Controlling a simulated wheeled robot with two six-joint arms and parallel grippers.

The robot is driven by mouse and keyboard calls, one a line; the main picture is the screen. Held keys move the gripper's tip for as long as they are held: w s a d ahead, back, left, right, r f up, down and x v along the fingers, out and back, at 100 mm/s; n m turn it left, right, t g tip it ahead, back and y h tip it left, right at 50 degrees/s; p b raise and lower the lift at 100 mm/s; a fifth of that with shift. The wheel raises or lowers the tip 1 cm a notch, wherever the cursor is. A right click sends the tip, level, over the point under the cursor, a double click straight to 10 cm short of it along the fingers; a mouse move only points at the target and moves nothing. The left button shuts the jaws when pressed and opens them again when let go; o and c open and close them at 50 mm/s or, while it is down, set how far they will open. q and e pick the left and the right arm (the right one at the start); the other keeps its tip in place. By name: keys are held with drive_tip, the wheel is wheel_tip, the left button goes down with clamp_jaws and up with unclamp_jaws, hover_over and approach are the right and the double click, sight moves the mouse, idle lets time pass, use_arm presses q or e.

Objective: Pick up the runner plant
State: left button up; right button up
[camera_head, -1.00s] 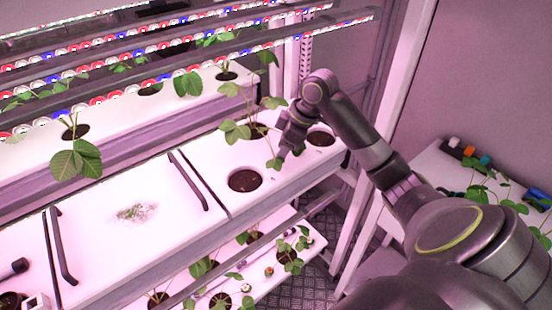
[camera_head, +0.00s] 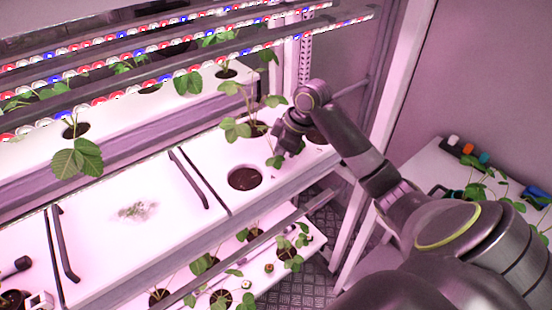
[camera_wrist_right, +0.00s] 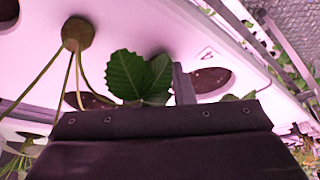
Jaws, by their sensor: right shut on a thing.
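My right gripper (camera_head: 281,148) is over the white rack tray by the back holes. It is shut on the runner plant, whose small green leaves (camera_head: 275,161) hang below the jaws. In the right wrist view, a serrated leaf (camera_wrist_right: 140,76) shows just beyond the dark gripper body, beside a grey finger (camera_wrist_right: 184,85). The grip point itself is hidden. A taller potted plant (camera_head: 236,128) stands close beside the gripper on its left. My left gripper is out of view.
An empty-looking soil hole (camera_head: 245,178) is in the tray in front of the gripper. LED bars (camera_head: 180,72) cross above the rack. A lower shelf (camera_head: 312,240) holds more plants. A side table (camera_head: 425,165) with coloured items and plants stands at right.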

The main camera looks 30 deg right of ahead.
drive_tip(key=shift+r, duration=0.1)
drive_tip(key=shift+r, duration=0.4)
wheel_tip(320, 180, up, 3)
drive_tip(key=shift+d+f+b, duration=0.1)
drive_tip(key=shift+b, duration=0.65)
drive_tip(key=s+d, duration=1.2)
drive_tip(key=shift+s+d, duration=0.25)
drive_tip(key=shift+s, duration=0.1)
drive_tip(key=shift+f, duration=0.1)
